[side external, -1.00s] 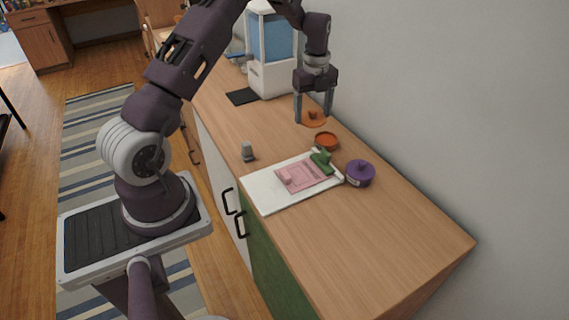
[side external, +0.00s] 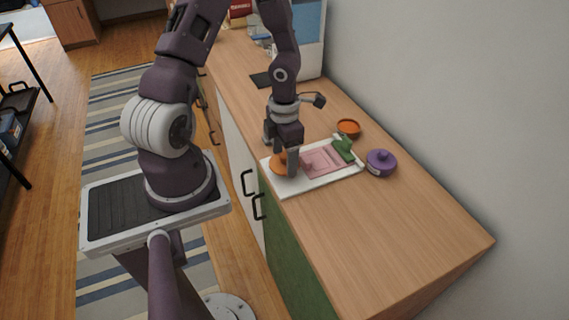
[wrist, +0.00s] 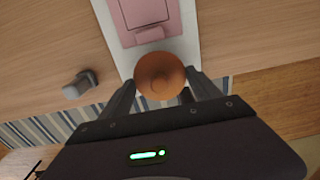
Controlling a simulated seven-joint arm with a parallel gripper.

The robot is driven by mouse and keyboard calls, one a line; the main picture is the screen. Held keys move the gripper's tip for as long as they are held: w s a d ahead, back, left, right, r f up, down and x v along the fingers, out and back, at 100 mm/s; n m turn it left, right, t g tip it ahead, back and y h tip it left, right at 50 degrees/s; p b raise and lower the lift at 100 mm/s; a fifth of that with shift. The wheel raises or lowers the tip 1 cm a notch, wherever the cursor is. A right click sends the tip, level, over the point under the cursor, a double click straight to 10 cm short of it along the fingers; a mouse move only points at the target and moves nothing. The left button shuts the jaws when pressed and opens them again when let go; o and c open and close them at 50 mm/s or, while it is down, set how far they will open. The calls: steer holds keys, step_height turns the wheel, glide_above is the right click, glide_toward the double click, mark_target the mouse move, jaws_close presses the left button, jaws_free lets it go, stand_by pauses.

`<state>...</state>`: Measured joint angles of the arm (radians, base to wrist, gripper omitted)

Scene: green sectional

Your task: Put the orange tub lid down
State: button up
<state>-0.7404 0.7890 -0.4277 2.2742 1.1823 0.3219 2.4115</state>
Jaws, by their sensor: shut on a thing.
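The orange tub lid (wrist: 160,72) is round with a knob and sits between my gripper's fingers in the wrist view. My gripper (side external: 282,166) is shut on it, over the near left end of the white board (side external: 322,182). The lid (side external: 277,166) is partly hidden by the fingers in the side view. I cannot tell whether the lid touches the board. The open orange tub (side external: 348,127) stands on the counter behind the board.
A pink panel (side external: 324,160) and a green piece (side external: 343,148) lie on the board. A purple lidded tub (side external: 381,162) stands to its right. A small grey object (wrist: 80,85) is left of my gripper. The counter's right front is clear.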

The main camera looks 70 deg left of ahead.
steer(key=shift+f, duration=1.25)
steer(key=o, duration=1.3)
steer(key=shift+f, duration=0.1)
